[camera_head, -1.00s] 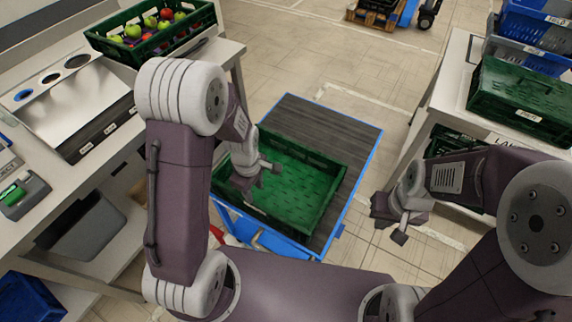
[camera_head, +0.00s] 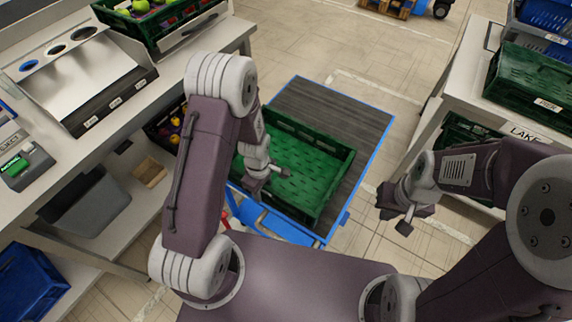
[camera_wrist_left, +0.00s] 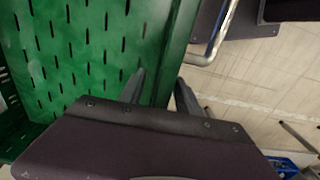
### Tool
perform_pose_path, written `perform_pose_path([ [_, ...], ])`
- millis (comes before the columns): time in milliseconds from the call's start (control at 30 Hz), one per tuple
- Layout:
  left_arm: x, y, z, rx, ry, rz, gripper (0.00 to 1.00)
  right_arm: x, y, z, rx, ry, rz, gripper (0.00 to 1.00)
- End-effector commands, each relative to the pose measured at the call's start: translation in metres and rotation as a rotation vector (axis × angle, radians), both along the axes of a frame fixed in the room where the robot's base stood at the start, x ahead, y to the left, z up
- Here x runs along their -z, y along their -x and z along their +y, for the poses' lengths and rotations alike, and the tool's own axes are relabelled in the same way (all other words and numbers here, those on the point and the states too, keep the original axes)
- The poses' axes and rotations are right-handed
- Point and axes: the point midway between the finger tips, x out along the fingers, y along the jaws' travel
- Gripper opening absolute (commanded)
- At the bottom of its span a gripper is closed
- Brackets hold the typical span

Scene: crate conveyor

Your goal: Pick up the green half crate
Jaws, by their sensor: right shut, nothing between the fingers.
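A green crate (camera_head: 318,171), empty inside, sits on the dark top of a blue-edged cart (camera_head: 352,118) in the middle of the head view. My left gripper (camera_head: 270,176) is at the crate's near left part, with my left arm hiding some of that side. In the left wrist view, the two fingers (camera_wrist_left: 160,88) are apart, and the crate's wall (camera_wrist_left: 174,45) runs in line with the gap between them. I cannot tell whether the fingers reach past the rim. My right gripper (camera_head: 395,208) is shut and empty, right of the cart and apart from the crate.
A green crate of fruit (camera_head: 150,25) stands on the left counter, with another fruit crate (camera_head: 172,130) below. More green crates (camera_head: 530,82) and a blue crate (camera_head: 541,20) are on the right table. A blue bin (camera_head: 32,285) is lower left.

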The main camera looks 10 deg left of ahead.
Motion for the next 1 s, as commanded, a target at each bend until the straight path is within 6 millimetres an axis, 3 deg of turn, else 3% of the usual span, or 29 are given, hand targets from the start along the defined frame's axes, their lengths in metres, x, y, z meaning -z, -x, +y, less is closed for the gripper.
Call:
perform_pose_path([
  [200,0.0016,0.0000,0.0001,0.000,0.000,0.000,0.40,0.0000,0.0000,0.0000,0.000,0.000,0.000,0.00],
  [367,0.0015,0.0000,0.0001,0.000,0.000,0.000,0.00,0.0000,0.0000,0.0000,0.000,0.000,0.000,0.00],
  [1000,0.0015,-0.0001,0.0001,0.000,0.000,0.000,0.00,0.0001,0.0000,0.0000,0.000,0.000,0.000,0.00],
])
